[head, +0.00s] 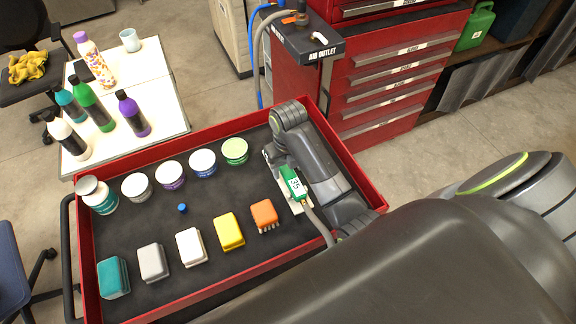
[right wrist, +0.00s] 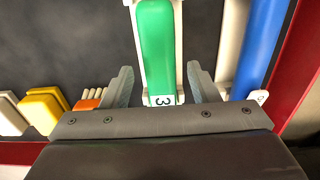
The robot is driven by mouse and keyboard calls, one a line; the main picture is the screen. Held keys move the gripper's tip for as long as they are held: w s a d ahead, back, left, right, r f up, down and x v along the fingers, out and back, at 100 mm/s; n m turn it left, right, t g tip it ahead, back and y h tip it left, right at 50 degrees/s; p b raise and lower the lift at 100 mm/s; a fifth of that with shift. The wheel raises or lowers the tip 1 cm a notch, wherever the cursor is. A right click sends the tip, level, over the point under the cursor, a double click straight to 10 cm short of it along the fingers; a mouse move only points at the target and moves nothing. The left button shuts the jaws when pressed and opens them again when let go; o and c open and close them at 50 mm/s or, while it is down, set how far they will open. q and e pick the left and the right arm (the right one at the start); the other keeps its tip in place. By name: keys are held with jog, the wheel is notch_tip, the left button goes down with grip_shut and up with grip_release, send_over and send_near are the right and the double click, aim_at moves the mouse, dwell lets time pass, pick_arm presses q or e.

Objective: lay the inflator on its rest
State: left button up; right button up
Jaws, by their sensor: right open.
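The green inflator (head: 292,183), with a small white display reading 35 and a grey hose, lies at the right end of the red cart. In the right wrist view the inflator (right wrist: 156,45) shows as a green body, with a white rest (right wrist: 179,30) showing along its sides. It appears to lie on this rest; the contact under it is hidden. My right gripper (right wrist: 160,86) is open, its fingers on either side of the inflator's near end with gaps. In the head view my right gripper (head: 278,158) is partly hidden beside my arm. My left gripper is not in view.
A blue item (right wrist: 262,45) lies right of the inflator in the wrist view. The cart tray (head: 160,215) holds several jars, several brushes or sponges including an orange one (head: 264,215), and a small blue cap (head: 182,208). The tray's middle is mostly clear. A red tool cabinet (head: 400,80) stands behind.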

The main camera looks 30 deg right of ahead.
aim_at(288, 171)
notch_tip(288, 171, up, 4)
jog(key=shift+f, duration=0.25)
notch_tip(288, 171, up, 9)
jog(key=p, duration=0.9)
jog(key=shift+f, duration=0.2)
jog(key=shift+s+f, duration=0.1)
